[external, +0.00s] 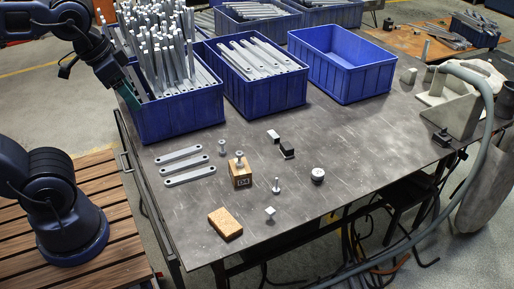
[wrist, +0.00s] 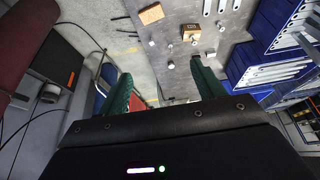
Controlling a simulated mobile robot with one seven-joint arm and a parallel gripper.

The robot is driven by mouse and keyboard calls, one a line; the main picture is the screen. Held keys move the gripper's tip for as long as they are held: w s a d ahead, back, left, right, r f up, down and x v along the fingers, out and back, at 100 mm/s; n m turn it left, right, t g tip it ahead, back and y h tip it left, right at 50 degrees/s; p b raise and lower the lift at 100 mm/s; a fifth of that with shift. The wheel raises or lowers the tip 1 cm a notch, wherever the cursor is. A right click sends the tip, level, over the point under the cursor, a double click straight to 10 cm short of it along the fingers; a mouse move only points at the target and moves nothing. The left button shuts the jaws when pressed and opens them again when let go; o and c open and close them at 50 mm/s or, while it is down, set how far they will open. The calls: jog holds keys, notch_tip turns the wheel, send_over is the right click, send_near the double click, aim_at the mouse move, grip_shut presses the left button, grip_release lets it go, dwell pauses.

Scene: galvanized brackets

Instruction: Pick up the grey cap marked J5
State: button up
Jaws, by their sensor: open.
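No J5 marking is readable in either view, so I cannot tell which piece is the named cap. A short round light-grey cap with a dark lower part (external: 318,175) stands on the table right of centre. Another sits on the wooden block (external: 241,178), whose label is unclear. My gripper (external: 136,88) is beside the left blue bin, partly hidden. In the wrist view my gripper (wrist: 163,85) has its green fingers apart, with nothing between them.
Blue bins (external: 182,117) with upright and flat grey bars line the back; one bin (external: 345,62) is empty. Flat bars (external: 190,176), a tan block (external: 225,223) and black-and-grey blocks (external: 287,153) lie on the table. A hose (external: 488,115) and bracket stand right. The right-centre table is clear.

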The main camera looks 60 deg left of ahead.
jog(key=w+r+m, duration=0.2)
jog(key=w, duration=0.6)
jog(key=m+g+h, duration=0.1)
jog(key=m+g, duration=0.4)
jog(key=m, duration=1.1)
send_over(318, 172)
jog(key=a, duration=0.2)
notch_tip(318, 172, down, 40)
jog(key=f, duration=0.3)
jog(key=d+f, duration=0.1)
jog(key=f, duration=0.1)
jog(key=shift+s+f, duration=0.2)
jog(key=shift+s, duration=0.05)
jog(key=shift+w+d+f, duration=0.1)
jog(key=shift+d+f, duration=0.1)
jog(key=shift+f, duration=0.65)
jog(key=shift+w+d+f, duration=0.1)
jog(key=shift+d+f, duration=0.05)
jog(key=shift+f, duration=0.75)
jog(key=shift+w+d+f, duration=0.1)
jog(key=shift+d+f, duration=0.1)
jog(key=shift+f, duration=0.65)
jog(key=shift+c, duration=0.5)
